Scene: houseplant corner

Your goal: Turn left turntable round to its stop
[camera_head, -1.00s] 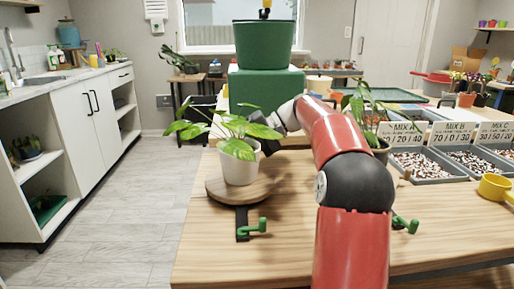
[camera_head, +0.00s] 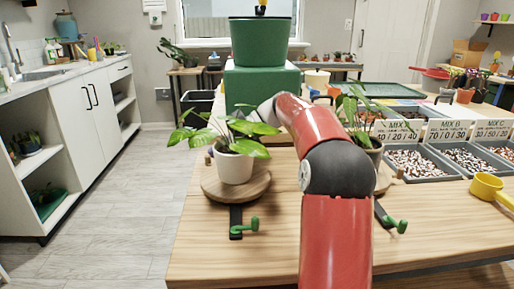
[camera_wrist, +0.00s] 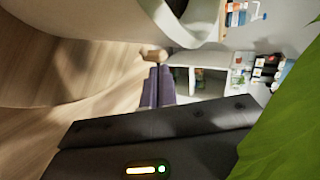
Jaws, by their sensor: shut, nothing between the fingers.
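The left turntable (camera_head: 236,191) is a round wooden disc on the table, bearing a white pot (camera_head: 236,168) with a leafy green plant. A small wooden peg (camera_head: 209,158) stands at its far left edge. A black bar with a green handle (camera_head: 247,226) sits at its front. My arm reaches behind the plant, and leaves hide my gripper in the head view. In the wrist view my gripper (camera_wrist: 158,84) is shut and empty, its fingertips close to a wooden peg (camera_wrist: 153,54). I cannot tell whether they touch. The white pot (camera_wrist: 190,22) is beside them.
A second potted plant (camera_head: 367,125) stands right of my arm, its turntable mostly hidden. Grey trays of mix (camera_head: 420,163) and a yellow scoop (camera_head: 488,187) lie on the right. A green block with a green pot (camera_head: 263,42) stands behind. The table's front left is clear.

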